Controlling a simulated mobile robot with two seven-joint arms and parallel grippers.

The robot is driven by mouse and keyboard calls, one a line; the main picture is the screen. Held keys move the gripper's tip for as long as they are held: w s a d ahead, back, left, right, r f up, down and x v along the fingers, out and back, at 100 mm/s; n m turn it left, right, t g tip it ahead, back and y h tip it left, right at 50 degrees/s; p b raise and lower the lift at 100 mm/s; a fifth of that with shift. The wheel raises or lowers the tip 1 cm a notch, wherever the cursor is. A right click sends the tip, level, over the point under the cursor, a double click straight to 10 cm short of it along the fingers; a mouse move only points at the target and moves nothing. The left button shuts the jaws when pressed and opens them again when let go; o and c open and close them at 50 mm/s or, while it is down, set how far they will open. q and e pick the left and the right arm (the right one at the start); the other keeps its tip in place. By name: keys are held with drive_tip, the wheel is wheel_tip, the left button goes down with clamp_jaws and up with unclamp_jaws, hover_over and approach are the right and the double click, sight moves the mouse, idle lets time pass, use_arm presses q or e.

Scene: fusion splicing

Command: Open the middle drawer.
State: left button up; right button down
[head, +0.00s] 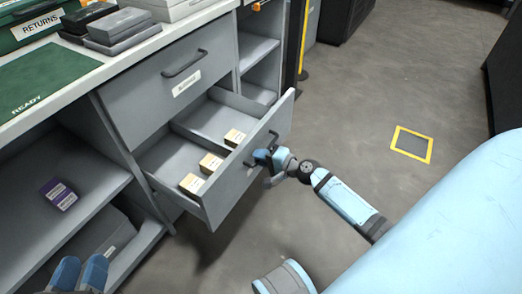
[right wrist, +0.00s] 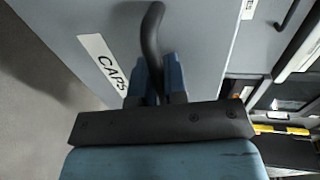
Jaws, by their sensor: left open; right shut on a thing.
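The middle drawer (head: 228,197) is pulled well out from the grey cabinet, below a closed top drawer (head: 135,95). Several small cream boxes lie in its divided inside, including one at the front (head: 193,184). My right gripper (head: 262,155) is at the drawer's front, shut on the dark bar handle (head: 272,137). In the right wrist view its blue fingers (right wrist: 158,75) clasp the handle (right wrist: 151,32) from both sides, beside a label reading CAPS (right wrist: 104,62). My left gripper (head: 79,273) is open and empty at the bottom left, away from the drawer.
Open shelves left of the drawer hold a purple box (head: 58,194) and a grey case (head: 98,237). The counter above carries a green READY mat (head: 45,75), a green RETURNS bin and grey cases. Floor right of the drawer is clear, with a yellow-edged square (head: 412,144).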

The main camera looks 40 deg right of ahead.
drive_tip(key=c, duration=1.2)
unclamp_jaws()
use_arm(q)
drive_tip(key=shift+f, duration=0.1)
drive_tip(key=shift+s+d+n+p, duration=0.15)
drive_tip(key=shift+s+n+p, duration=0.25)
drive_tip(key=shift+p, duration=0.2)
use_arm(e)
drive_tip(key=v, duration=1.3)
drive_tip(key=shift+s+d, duration=0.15)
drive_tip(key=shift+s, duration=0.25)
use_arm(q)
drive_tip(key=shift+w+r, duration=0.15)
drive_tip(key=shift+r, duration=0.1)
